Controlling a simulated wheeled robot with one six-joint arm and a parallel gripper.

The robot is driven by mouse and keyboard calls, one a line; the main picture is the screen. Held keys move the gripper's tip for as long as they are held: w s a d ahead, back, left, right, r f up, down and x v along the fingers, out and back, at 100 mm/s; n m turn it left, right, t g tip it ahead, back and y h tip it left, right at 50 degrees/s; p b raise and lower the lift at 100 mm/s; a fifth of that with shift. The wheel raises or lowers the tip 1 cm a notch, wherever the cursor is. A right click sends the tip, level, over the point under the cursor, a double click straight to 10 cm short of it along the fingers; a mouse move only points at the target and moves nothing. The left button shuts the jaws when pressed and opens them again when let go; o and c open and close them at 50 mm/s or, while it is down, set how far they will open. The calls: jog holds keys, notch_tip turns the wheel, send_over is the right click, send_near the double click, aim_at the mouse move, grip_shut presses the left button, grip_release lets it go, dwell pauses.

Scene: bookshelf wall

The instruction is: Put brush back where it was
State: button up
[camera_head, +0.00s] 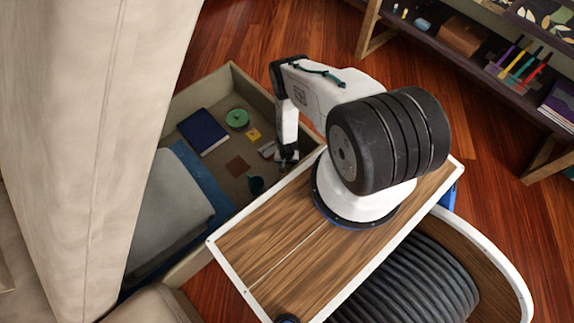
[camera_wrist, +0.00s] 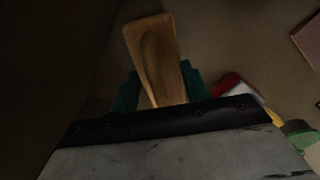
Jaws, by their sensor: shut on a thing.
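The brush shows in the wrist view as a flat wooden piece (camera_wrist: 154,50), wide at the far end and narrowing toward my gripper (camera_wrist: 160,84). My gripper's green fingers are shut on it, one on each side. In the head view my gripper (camera_head: 287,158) reaches down into an open drawer (camera_head: 178,100), near its right side. The brush cannot be made out there. From these views I cannot tell whether the brush touches the drawer floor.
The drawer holds a blue notebook (camera_head: 203,132), a green roll (camera_head: 237,118), a yellow piece (camera_head: 254,134), a brown square (camera_head: 237,166), a dark teal cup (camera_head: 256,184) and folded cloth (camera_head: 165,205). A red and white item (camera_wrist: 236,86) lies right of the brush.

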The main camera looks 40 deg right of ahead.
jog(key=shift+f, duration=0.3)
jog(key=o, duration=1.1)
notch_tip(320, 180, up, 12)
jog(key=shift+r, duration=0.1)
